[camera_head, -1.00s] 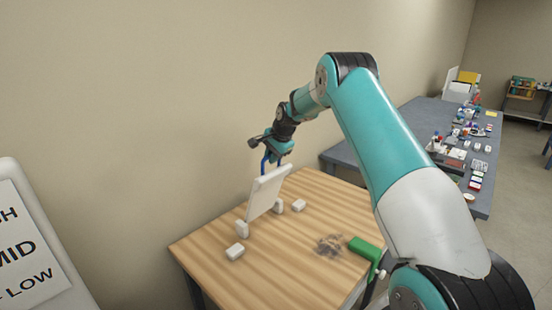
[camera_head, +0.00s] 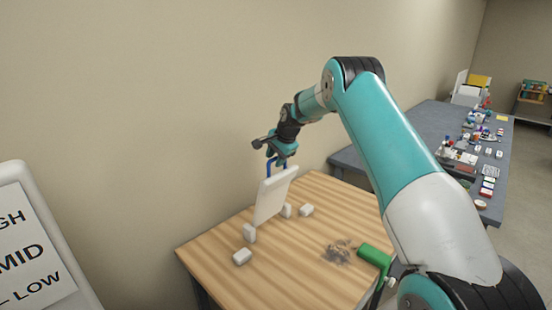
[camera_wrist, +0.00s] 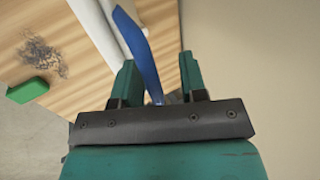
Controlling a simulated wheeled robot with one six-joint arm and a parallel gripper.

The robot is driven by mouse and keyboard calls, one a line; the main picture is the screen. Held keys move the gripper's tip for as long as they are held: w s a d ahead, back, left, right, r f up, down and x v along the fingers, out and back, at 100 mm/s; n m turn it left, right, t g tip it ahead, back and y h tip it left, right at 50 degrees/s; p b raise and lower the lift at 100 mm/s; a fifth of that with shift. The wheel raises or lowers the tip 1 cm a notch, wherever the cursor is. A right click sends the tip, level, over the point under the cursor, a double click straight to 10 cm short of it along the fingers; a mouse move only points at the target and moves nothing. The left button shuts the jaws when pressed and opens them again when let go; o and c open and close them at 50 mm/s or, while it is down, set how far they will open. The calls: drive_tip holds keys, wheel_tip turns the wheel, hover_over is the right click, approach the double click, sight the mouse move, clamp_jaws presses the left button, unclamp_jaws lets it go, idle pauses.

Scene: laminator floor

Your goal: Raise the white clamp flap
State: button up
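The white clamp flap (camera_head: 272,199) stands close to upright on the wooden table, between small white blocks at its foot. A blue handle (camera_head: 269,167) rises from its top edge. My gripper (camera_head: 279,158) is at the handle, above the flap. In the wrist view, the blue handle (camera_wrist: 147,66) passes between the two fingers of my gripper (camera_wrist: 158,65). The fingers stand apart, with a clear gap on the handle's right side. I cannot tell whether the left finger touches it. The flap's white edge (camera_wrist: 112,25) shows beyond the fingers.
A wall stands close behind. A grey table (camera_head: 425,125) with many small items is at the back right.

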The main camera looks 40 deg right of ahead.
drive_tip(key=b+v, duration=0.4)
drive_tip(key=v, duration=1.3)
drive_tip(key=shift+r+b, duration=0.2)
drive_tip(key=shift+b, duration=0.2)
drive_tip(key=shift+s, duration=0.1)
drive_tip(key=s+a+f+n+g+y+b, duration=0.1)
drive_tip(key=s+a+n, duration=0.55)
drive_tip(key=a, duration=0.65)
drive_tip(key=s+a+f+n+g+y+b, duration=0.1)
drive_tip(key=s+a+n+y, duration=0.1)
drive_tip(key=s+a+n, duration=0.8)
drive_tip(key=s+a+f+n+g, duration=0.1)
drive_tip(key=s+a+f+n, duration=0.1)
drive_tip(key=s+a, duration=0.2)
drive_tip(key=s+a+f+n+g+b, duration=0.1)
drive_tip(key=s+a+f+n, duration=0.1)
drive_tip(key=s, duration=0.8)
drive_tip(key=s+a+f+n, duration=0.2)
drive_tip(key=s+a+f, duration=0.1)
drive_tip(key=s+a, duration=0.3)
drive_tip(key=shift+s+f+g+b, duration=0.35)
drive_tip(key=shift+s+g, duration=0.05)
drive_tip(key=shift+s, duration=0.3)
